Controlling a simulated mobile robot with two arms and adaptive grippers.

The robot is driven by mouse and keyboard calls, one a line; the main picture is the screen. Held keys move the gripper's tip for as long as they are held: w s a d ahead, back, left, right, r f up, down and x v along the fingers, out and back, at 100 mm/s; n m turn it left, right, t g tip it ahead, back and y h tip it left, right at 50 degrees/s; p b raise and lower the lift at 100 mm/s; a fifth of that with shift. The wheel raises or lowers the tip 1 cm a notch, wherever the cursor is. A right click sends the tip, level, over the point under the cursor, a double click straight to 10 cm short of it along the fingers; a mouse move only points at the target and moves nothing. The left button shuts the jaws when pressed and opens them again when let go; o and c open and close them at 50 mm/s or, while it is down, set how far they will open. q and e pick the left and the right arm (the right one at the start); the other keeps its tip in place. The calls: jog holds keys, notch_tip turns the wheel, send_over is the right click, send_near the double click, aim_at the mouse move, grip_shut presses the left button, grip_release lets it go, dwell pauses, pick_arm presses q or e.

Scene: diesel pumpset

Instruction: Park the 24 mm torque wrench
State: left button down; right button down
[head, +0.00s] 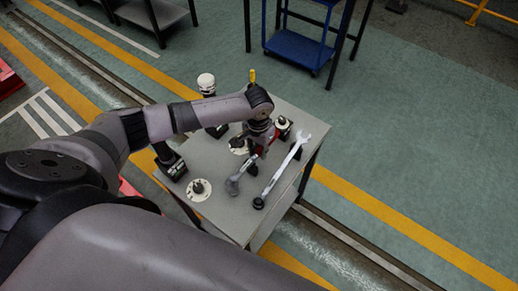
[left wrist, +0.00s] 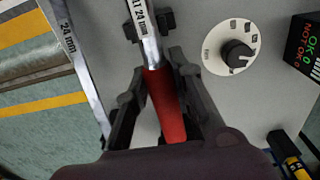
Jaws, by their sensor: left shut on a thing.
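The torque wrench has a red handle (left wrist: 165,105) and a metal shaft (left wrist: 147,35) marked 24 mm. My left gripper (left wrist: 158,82) is shut on the red handle. In the head view my left gripper (head: 262,140) is over the grey table, and the wrench's grey head (head: 232,187) points toward the table's near side. A black cradle (left wrist: 166,19) has a prong on each side of the shaft; I cannot tell whether the shaft rests in it. The gripper and arm hide part of the handle in the head view. My right gripper is not in view.
A long spanner (head: 284,165), also marked 24 mm in the left wrist view (left wrist: 68,40), lies right of the wrench. White dials (head: 198,189) and a black OK/NOT OK counter (left wrist: 305,45) share the table (head: 215,205). A blue cart (head: 295,50) stands behind.

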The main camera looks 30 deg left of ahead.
pick_arm(q)
jog(key=shift+f, duration=0.55)
jog(key=c, duration=1.3)
grip_release()
jog(key=shift+s+f, duration=0.1)
notch_tip(320, 180, up, 12)
jog(key=shift+a+r, duration=0.1)
